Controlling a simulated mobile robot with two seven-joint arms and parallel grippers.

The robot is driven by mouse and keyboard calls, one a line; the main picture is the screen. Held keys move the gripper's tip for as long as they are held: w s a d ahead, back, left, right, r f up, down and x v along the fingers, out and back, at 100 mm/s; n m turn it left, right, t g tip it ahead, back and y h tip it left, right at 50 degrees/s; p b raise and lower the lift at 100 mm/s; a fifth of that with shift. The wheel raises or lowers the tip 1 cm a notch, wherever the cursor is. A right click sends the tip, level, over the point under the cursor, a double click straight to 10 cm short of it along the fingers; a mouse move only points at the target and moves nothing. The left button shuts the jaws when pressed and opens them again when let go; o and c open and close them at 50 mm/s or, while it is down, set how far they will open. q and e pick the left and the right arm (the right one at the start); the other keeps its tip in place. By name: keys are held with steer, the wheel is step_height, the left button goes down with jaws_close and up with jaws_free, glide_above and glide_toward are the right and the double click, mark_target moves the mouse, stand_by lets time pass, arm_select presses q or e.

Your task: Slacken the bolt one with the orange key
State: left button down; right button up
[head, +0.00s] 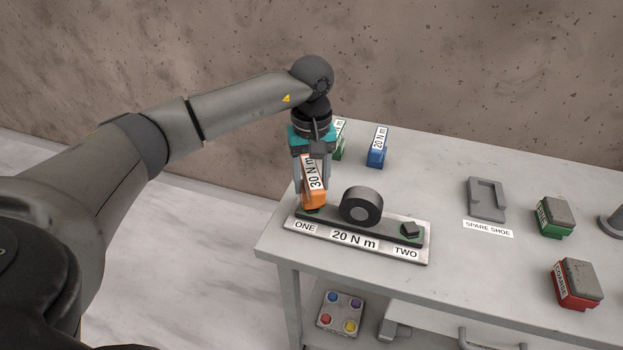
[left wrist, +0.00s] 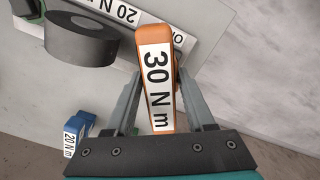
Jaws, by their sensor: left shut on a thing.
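My left gripper (head: 312,183) is shut on the orange key (head: 316,190), which is labelled 30 N m and stands upright. The key is over the plate's ONE end, and its lower end is at a green patch there. Bolt one itself is hidden under the key. The grey plate (head: 375,251) is labelled ONE, 20 N m and TWO. Bolt two (head: 409,230) shows dark on green at the TWO end. In the left wrist view the orange key (left wrist: 156,60) sits between the fingers (left wrist: 160,100). My right gripper is not in view.
A dark round roller (head: 361,206) stands on the plate right beside the key. A blue 20 N m key (head: 377,147) and a partly hidden green key (head: 339,146) stand behind. A spare shoe (head: 486,199), green block (head: 555,217) and red block (head: 577,284) lie right.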

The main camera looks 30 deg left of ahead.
arm_select(q)
steer(key=shift+f+b, duration=0.65)
steer(key=shift+f, duration=0.15)
stand_by(0.4)
steer(key=n+p, duration=0.1)
steer(key=n, duration=0.4)
steer(key=shift+n+p, duration=0.3)
steer(key=shift+n, duration=0.1)
steer(key=n+p, duration=0.1)
steer(key=n, duration=0.5)
steer(key=shift+p, duration=0.35)
steer(key=shift+r+p, duration=1.3)
steer(key=shift+r, duration=0.55)
steer(key=shift+r+p, duration=1.8)
steer(key=shift+r, duration=0.65)
